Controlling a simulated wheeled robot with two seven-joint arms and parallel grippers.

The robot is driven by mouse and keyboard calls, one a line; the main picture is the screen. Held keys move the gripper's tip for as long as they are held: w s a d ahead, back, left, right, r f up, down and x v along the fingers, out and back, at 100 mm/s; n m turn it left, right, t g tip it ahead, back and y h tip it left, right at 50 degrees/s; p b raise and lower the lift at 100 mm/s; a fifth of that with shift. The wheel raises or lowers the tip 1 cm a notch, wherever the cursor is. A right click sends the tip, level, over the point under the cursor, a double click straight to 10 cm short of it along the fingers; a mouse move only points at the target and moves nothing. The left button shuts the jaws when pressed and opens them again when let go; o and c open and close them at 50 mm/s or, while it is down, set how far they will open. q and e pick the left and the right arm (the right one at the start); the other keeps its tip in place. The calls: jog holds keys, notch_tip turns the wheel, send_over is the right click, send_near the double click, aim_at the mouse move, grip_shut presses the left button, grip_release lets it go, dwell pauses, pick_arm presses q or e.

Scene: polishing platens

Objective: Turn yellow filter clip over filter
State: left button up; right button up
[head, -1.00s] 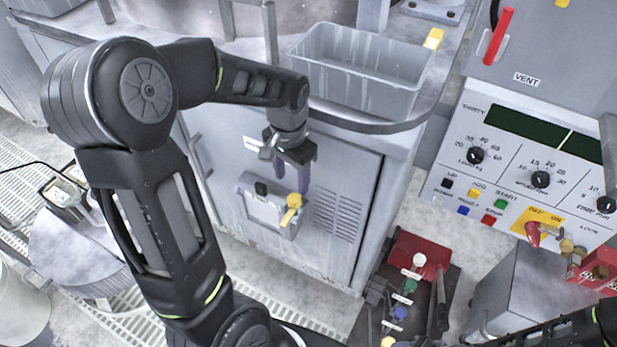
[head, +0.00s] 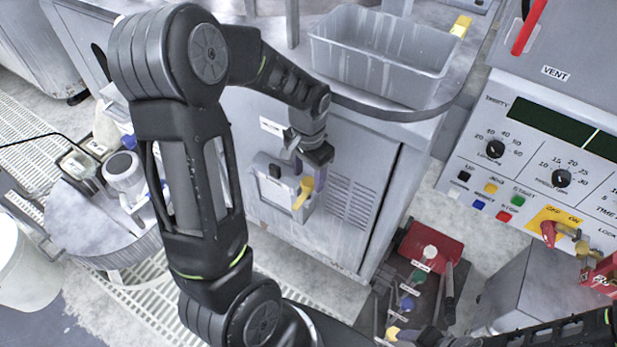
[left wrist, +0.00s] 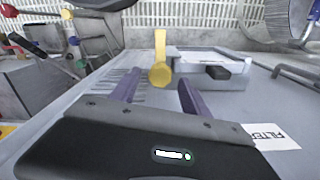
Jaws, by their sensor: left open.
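The yellow filter clip (head: 303,193) is on the front of the grey filter housing (head: 268,205), low on the cabinet. It points up and down in the head view. My left gripper (head: 309,174) is open, with its purple fingers at the clip's upper end. In the left wrist view the yellow clip (left wrist: 160,62) shows just beyond and between the open fingertips (left wrist: 157,88), nearer the left finger. I cannot tell whether the fingers touch the clip.
A control panel (head: 560,150) is at the right. A red block and coloured knobs (head: 430,250) stand low right of the cabinet. A round grey drum (head: 105,235) is at the left.

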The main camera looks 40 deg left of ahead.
pick_arm(q)
jog(key=shift+f, duration=0.7)
grip_shut()
